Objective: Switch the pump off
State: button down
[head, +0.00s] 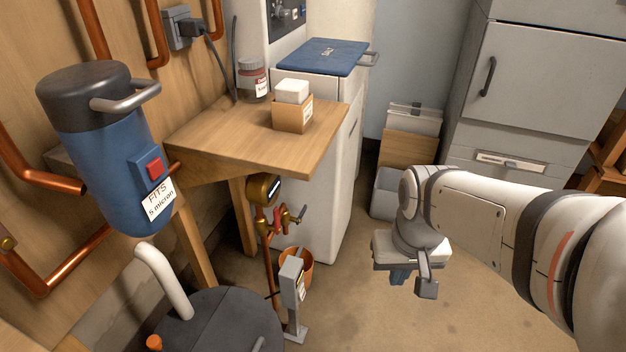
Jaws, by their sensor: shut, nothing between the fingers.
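No part in view is clearly labelled as the pump. A blue canister (120,180) on the left wall has a red button (154,166) and a tag reading "FITS 5 micron". My gripper (425,285) is shut and empty, pointing down over the floor, well to the right of the grey box and apart from everything.
A wooden bench (235,135) holds a jar (252,78) and a cardboard box (293,114). Below it are a gauge (263,189) with red-handled valves and an orange pot (298,262). A white cabinet (335,170) stands behind. The floor (370,305) between box and gripper is clear.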

aim_at(302, 292)
jog(key=w+a+f+m+g+y+p, duration=0.1)
jog(key=w+a+f+m+y, duration=0.3)
jog(key=w+f+m, duration=0.15)
jog(key=w+a+f+m+g+y+p, duration=0.1)
jog(key=w+a+f+m+y+p, duration=0.1)
jog(key=w+a+f+m+y, duration=0.4)
jog(key=w+d+f+m+t+h, duration=0.1)
jog(key=d+f+m+t, duration=0.1)
jog(key=f+m, duration=0.3)
jog(key=w+d+f+m+t+h+p, duration=0.1)
jog(key=f+m, duration=0.4)
jog(key=f, duration=0.9)
jog(key=shift+w+d+f+t+p, duration=0.3)
jog(key=shift+w+d+t, duration=0.15)
jog(key=shift+d, duration=0.7)
jog(key=shift+m, duration=0.25)
jog(key=a+r+b+x, duration=0.2)
jog(key=b+x, duration=0.2)
jog(key=x, duration=0.9)
jog(key=shift+w, duration=0.25)
